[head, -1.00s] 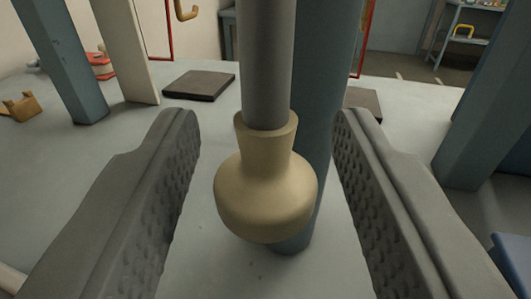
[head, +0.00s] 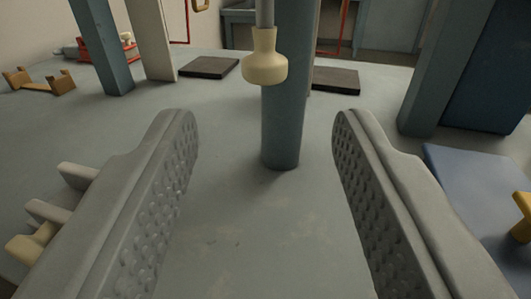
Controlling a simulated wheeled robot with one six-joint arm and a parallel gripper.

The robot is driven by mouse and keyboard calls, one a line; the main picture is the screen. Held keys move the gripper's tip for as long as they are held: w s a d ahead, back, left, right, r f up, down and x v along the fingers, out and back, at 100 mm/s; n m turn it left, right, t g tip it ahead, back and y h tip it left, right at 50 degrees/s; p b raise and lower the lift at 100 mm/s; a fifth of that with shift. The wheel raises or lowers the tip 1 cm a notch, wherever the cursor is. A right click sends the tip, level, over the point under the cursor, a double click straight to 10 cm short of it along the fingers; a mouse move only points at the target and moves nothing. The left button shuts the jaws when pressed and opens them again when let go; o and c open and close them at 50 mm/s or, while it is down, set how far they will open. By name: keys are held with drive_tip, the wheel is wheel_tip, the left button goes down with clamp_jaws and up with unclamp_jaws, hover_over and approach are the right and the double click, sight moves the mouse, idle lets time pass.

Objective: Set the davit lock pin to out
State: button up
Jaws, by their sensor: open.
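A cream, bulb-shaped knob (head: 265,70) hangs at the lower end of a grey rod (head: 265,13), in the upper middle of the head view. I cannot tell for sure whether it is the davit lock pin's handle. A blue-grey round post (head: 281,135) stands on the floor behind the knob. My gripper (head: 265,125) is open and empty, with one ridged finger on each side of the view. The knob is ahead of and above the fingertips, apart from both. The rod's upper end is out of view.
Blue-grey columns stand at left (head: 100,45) and right (head: 440,70). Dark flat pads (head: 208,67) lie behind the post. A blue panel (head: 475,185) is at the right. Pale brackets (head: 50,212) show by the left finger. The floor between the fingers is clear.

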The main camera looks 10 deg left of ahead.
drive_tip(key=v, duration=0.7)
drive_tip(key=shift+s, duration=0.35)
drive_tip(key=shift+d, duration=0.1)
drive_tip(key=s+d+r+m+h, duration=0.1)
drive_tip(key=s+d+r, duration=0.3)
drive_tip(key=s+d, duration=0.35)
drive_tip(key=s+d+r+h, duration=0.1)
drive_tip(key=s+d+r, duration=0.3)
drive_tip(key=s+d, duration=0.3)
drive_tip(key=s+d+h, duration=0.1)
drive_tip(key=s+d, duration=0.2)
drive_tip(key=s, duration=0.5)
drive_tip(key=s+d+m+h, duration=0.1)
drive_tip(key=s+d, duration=0.2)
drive_tip(key=s, duration=0.6)
drive_tip(key=shift+r+m, duration=0.3)
